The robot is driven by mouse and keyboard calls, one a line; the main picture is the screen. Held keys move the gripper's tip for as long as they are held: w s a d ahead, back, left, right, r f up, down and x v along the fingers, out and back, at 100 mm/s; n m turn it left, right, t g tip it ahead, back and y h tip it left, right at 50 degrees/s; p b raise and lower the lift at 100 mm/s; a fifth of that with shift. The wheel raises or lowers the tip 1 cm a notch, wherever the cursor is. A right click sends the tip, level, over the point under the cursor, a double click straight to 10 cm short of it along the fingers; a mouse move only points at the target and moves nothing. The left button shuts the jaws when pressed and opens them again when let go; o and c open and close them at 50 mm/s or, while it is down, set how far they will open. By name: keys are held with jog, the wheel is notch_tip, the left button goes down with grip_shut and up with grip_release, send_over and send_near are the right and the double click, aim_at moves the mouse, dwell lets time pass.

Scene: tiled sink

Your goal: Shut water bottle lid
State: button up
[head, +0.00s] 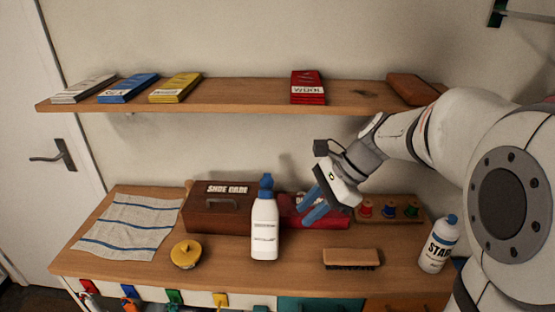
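A white bottle (265,228) with a dark label line stands upright near the middle of the wooden table. Its blue lid (266,184) is on top; at this size I cannot tell whether it is open or shut. My gripper (302,215) is to the right of the bottle, apart from it, with its two blue fingers pointing down and left. The fingers are spread with a gap between them, and nothing shows in the gap but the red thing behind. A second white bottle (438,246) with a blue cap and a "STA…" label stands at the right.
A brown "SHOE CARE" box (208,213) and a red item (285,203) stand behind the bottle. A yellow tin (186,254), a brush (351,259), a spool rack (400,214) and a striped cloth (122,228) lie around. A shelf (240,97) holding packets hangs above.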

jog(key=w+a+f+m+y+b, duration=0.1)
jog(key=w+f+m+y+b, duration=0.1)
jog(key=w+m+y, duration=0.3)
jog(key=w+a+f+m+b, duration=0.1)
jog(key=w+f+m, duration=0.15)
jog(key=w, duration=0.35)
jog(key=m+t+y+b, duration=0.1)
jog(key=m+y+b, duration=0.2)
jog(key=m+y, duration=0.45)
send_near(267, 181)
jog(key=w+r+m+h, duration=0.2)
jog(key=a, duration=0.7)
jog(key=shift+w+a, duration=0.25)
jog(key=shift+f, duration=0.1)
jog(key=shift+c, duration=0.3)
grip_shut()
jog(key=shift+d, duration=0.1)
